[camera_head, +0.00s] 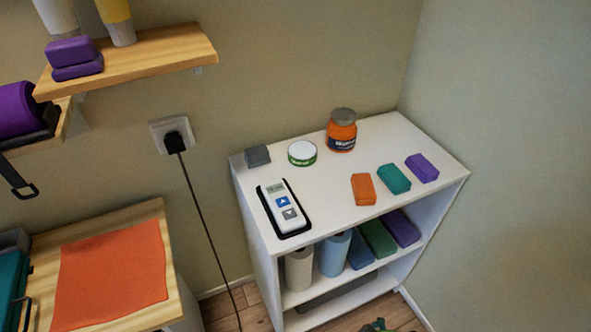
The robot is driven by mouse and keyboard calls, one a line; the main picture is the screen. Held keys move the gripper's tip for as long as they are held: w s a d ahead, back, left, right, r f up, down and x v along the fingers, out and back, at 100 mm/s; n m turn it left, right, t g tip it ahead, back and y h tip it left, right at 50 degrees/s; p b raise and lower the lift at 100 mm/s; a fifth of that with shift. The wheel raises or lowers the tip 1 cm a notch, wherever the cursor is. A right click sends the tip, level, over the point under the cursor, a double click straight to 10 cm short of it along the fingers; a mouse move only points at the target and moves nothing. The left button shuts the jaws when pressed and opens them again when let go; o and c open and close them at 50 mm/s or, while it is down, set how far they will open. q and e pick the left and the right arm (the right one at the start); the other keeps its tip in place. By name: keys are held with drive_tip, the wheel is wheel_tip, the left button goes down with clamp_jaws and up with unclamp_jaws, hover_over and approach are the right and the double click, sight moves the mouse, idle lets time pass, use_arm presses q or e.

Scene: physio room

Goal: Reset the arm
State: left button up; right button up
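Neither of my grippers can be made out in the head view. A small dark and green piece (378,326) pokes in at the bottom edge, right of the middle; too little of it shows to tell what it is. The task names no object. A white shelf unit (335,205) stands ahead in the corner. On its top is a white handheld remote (283,205) with two arrow buttons, lying in a black holder (293,234).
The shelf top also bears a grey block (257,156), a green-white tin (302,153), an orange jar (341,131), and orange (363,189), teal (394,178) and purple (422,168) blocks. A cable (206,226) hangs left. A wooden table (160,220) bears an orange cloth (112,273).

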drive_tip(key=s+f+g, duration=0.1)
drive_tip(key=s+f, duration=0.3)
drive_tip(key=f, duration=0.5)
drive_tip(key=s+f, duration=0.3)
drive_tip(key=f, duration=0.7)
drive_tip(key=s+d+f, duration=0.3)
drive_tip(key=s+f, duration=0.4)
drive_tip(key=s, duration=0.4)
drive_tip(key=shift+f+g, duration=0.3)
drive_tip(key=shift+g, duration=0.1)
